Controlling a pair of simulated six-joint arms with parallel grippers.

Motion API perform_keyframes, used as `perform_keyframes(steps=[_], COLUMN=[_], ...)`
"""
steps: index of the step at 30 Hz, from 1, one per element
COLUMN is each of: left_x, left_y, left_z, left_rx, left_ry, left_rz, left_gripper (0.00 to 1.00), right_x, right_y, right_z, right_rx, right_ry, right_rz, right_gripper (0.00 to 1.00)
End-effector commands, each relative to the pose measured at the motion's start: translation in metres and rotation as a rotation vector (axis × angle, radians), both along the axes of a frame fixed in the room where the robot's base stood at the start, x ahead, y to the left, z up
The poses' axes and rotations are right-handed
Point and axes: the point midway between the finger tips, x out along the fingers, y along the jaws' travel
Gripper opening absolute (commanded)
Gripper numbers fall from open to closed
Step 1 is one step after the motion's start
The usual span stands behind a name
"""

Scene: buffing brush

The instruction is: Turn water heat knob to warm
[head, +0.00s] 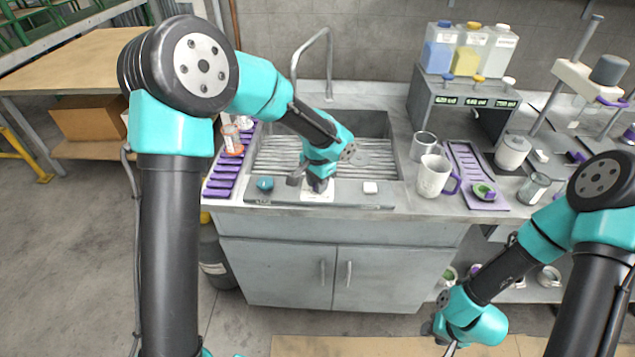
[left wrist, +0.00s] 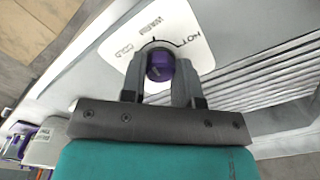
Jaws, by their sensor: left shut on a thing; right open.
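The water heat knob (left wrist: 160,66) is purple and sits on a white plate (left wrist: 205,18) printed COLD, WARM and HOT. A dark arc runs around the knob beside the labels. Which label the knob points at cannot be told. My left gripper (left wrist: 160,76) is shut on the knob, with one finger on each side. In the head view, my left gripper (head: 316,187) is at the white plate (head: 318,196) on the sink's front ledge and hides the knob. My right gripper (head: 447,342) is low at the bottom right, open, away from the sink, with its fingers hardly visible.
The sink basin (head: 375,130) and a tall faucet (head: 328,60) lie behind the plate. A teal item (head: 265,184) and a white block (head: 370,188) sit on the ledge either side. A white mug (head: 432,177) and purple tray (head: 462,160) stand to the right.

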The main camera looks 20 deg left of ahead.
Motion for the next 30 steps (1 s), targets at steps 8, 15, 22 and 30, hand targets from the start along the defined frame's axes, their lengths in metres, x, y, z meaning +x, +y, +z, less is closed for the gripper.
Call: perform_keyframes(steps=[8,15,22,30], left_x=[0.0005,0.0006,0.0006,0.0006], left_y=[-0.0002,-0.0002,-0.0002,-0.0002], left_z=[0.0006,0.0007,0.0007,0.0007], left_rx=[0.000,0.000,0.000,0.000], left_ry=[-0.002,-0.002,-0.002,-0.002], left_rz=[-0.182,-0.251,-0.262,-0.261], left_gripper=[0.05,0.05,0.05,0.36], right_x=[0.0000,0.0000,0.0000,0.0000], right_y=[0.0000,0.0000,0.0000,0.0000], right_z=[0.0000,0.0000,0.0000,0.0000], right_rx=[0.000,0.000,0.000,0.000], right_ry=[0.000,0.000,0.000,0.000], right_rz=[0.000,0.000,0.000,0.000], right_gripper=[0.43,0.43,0.43,0.43])
